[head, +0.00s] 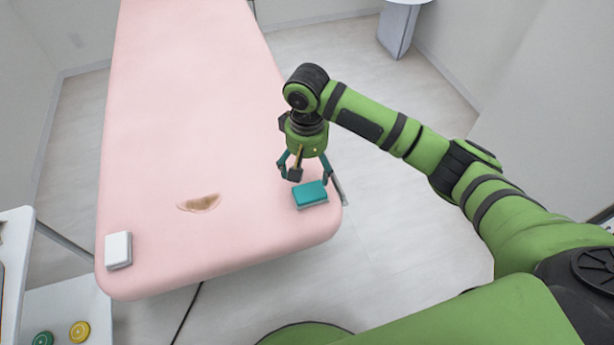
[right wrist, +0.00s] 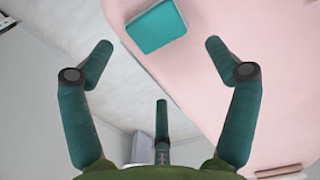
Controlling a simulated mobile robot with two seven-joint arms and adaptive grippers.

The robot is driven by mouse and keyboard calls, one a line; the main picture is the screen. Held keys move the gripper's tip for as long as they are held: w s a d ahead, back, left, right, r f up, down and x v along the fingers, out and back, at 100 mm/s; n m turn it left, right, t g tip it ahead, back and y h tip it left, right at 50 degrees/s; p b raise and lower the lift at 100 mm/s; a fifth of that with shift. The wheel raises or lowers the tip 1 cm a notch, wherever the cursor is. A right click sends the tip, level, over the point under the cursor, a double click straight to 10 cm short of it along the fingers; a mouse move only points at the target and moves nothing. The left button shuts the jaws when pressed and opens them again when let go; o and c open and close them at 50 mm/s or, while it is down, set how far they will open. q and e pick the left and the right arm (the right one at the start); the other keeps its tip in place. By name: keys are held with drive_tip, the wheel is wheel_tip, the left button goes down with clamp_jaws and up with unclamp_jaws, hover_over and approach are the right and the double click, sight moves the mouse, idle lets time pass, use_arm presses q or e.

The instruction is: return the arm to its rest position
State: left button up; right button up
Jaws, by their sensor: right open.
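My right arm reaches in from the right in the head view, over the near right corner of the pink treatment table (head: 165,130). My right gripper (head: 308,177) is open with nothing between its fingers. A teal block-like pad (head: 310,194) lies on the table at its right edge, just below the fingers in the picture. In the right wrist view, the open gripper (right wrist: 158,58) shows spread fingers, and the teal pad (right wrist: 157,27) lies beyond them, apart from them. My left gripper is not in view.
A white block (head: 118,250) sits at the table's near left corner, and a brown stain-like patch (head: 199,203) marks the table surface. A white shelf unit (head: 70,300) with green and yellow round items stands at lower left. A grey-white stand (head: 398,30) is at the back. Floor right of the table is clear.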

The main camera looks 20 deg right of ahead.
wheel_tip(320, 180, up, 2)
drive_tip(key=shift+r, duration=0.1)
idle(0.5)
